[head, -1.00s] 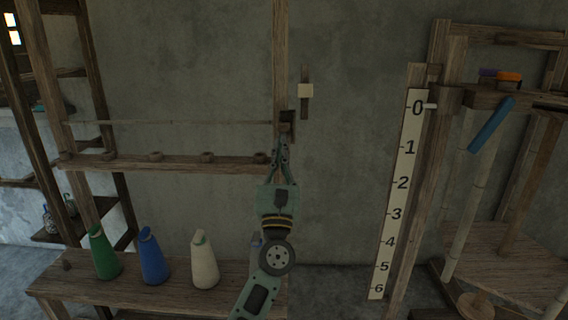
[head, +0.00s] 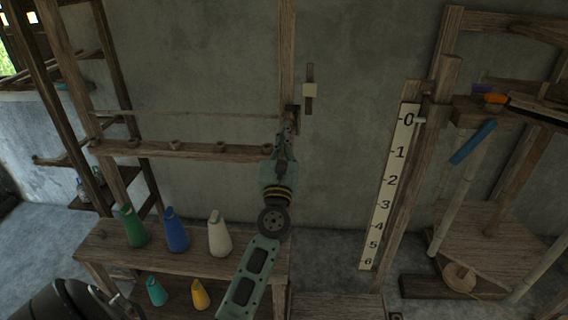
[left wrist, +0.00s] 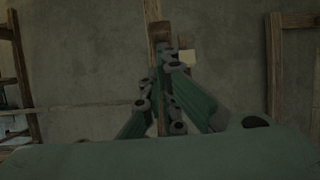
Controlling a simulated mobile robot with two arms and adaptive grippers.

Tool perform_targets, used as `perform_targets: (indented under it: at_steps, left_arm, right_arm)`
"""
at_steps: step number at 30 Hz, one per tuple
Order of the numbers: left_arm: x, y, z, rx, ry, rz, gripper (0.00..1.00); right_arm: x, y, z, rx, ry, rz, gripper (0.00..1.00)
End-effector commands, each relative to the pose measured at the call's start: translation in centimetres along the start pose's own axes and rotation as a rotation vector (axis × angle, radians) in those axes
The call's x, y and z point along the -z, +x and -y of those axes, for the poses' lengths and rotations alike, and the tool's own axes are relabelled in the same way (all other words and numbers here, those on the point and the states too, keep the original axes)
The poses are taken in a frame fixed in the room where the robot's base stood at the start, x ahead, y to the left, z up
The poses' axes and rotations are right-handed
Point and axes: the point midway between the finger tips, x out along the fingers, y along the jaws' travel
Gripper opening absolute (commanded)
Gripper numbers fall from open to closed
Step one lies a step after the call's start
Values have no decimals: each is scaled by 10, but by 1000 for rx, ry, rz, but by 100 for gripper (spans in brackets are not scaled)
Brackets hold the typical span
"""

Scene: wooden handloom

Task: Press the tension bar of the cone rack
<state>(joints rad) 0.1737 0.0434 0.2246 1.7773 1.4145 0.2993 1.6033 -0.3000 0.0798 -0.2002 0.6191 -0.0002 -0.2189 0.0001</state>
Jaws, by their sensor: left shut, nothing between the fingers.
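The cone rack (head: 190,150) is a wooden frame with a pegged rail. A thin tension bar (head: 190,113) runs level above that rail and ends at a dark block (head: 291,112) on the right post. My left gripper (head: 286,129) is shut and empty, pointing up just below that block. In the left wrist view the closed fingertips (left wrist: 166,58) lie just under the block (left wrist: 160,33). I cannot tell whether they touch it. My fingers hide part of the post.
Green (head: 134,227), blue (head: 175,230) and white (head: 219,234) cones stand on the rack's shelf, with teal and yellow ones lower down. A pale square (head: 310,90) sits on a wall strip. A numbered scale (head: 390,185) stands right, beside a wooden frame.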

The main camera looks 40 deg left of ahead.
Motion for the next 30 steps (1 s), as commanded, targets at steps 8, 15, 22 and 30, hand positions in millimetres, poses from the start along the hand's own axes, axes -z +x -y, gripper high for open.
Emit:
perform_targets:
  at_steps: [8,15,22,30]
  left_arm:
    - [-18,15,0,0,-2,-5,0]
    - [-43,40,1,0,-3,-4,0]
    - [-64,76,0,0,-3,-5,0]
    - [-74,106,0,0,-1,-5,0]
  right_arm:
    - [2,-21,0,0,0,0,40]
    - [4,-45,0,0,1,1,40]
    - [6,-68,-1,0,1,0,40]
    - [7,-77,-1,0,1,0,40]
